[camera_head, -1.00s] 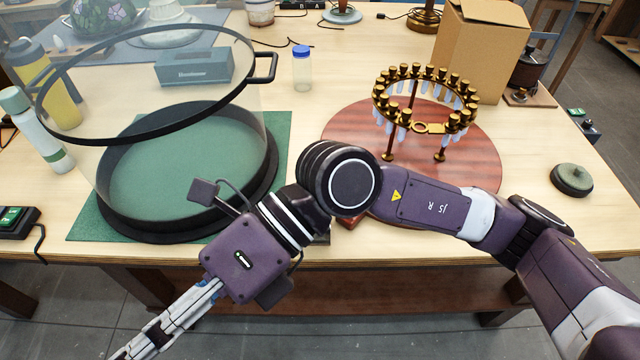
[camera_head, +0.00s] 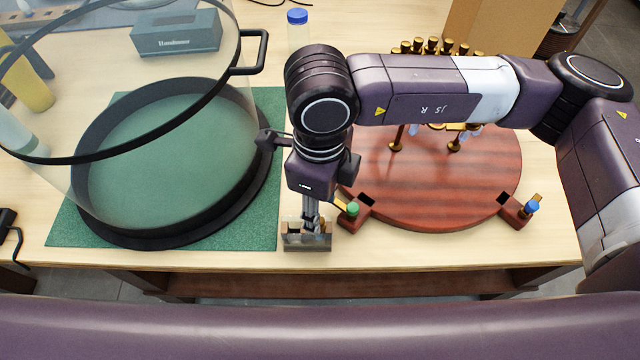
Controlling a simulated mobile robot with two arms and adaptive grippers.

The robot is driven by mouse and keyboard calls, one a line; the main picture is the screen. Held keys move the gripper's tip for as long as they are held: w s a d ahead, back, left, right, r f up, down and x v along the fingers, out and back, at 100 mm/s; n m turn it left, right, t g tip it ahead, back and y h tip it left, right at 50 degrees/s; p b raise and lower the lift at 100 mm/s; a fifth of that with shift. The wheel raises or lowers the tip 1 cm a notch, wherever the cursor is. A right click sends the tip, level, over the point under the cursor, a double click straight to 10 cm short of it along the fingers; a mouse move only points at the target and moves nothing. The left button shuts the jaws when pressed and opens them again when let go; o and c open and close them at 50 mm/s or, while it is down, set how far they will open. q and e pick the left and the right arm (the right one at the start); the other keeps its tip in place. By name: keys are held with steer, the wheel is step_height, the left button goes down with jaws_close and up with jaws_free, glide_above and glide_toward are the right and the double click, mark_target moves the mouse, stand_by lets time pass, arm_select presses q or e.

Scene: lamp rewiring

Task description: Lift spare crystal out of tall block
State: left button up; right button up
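My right gripper (camera_head: 309,222) points straight down near the table's front edge, at a small grey and brown block (camera_head: 318,243). Its fingertips are at or just above the block's top; I cannot tell whether they touch it. The fingers look close together, but they are too small to tell open from shut. I cannot make out the spare crystal; the fingers cover part of the block's top. I cannot be sure that this is the tall block. My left gripper is not in view.
A round red-brown board (camera_head: 440,180) lies to the right, with a brass ring frame (camera_head: 440,46) partly behind my arm. Red blocks with a green cap (camera_head: 352,208) and a blue cap (camera_head: 531,206) sit at its front. A clear black-rimmed cover (camera_head: 262,50) stands left.

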step_height(320, 180, down, 4)
steer(key=shift+r+p, duration=0.1)
steer(key=shift+p, duration=0.4)
steer(key=shift+w+f, duration=0.1)
steer(key=shift+f, duration=0.8)
steer(key=shift+c, duration=0.5)
steer(key=c, duration=0.5)
jaws_close()
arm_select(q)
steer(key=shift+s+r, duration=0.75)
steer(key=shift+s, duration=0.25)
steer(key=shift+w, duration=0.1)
arm_select(e)
steer(key=shift+r, duration=0.15)
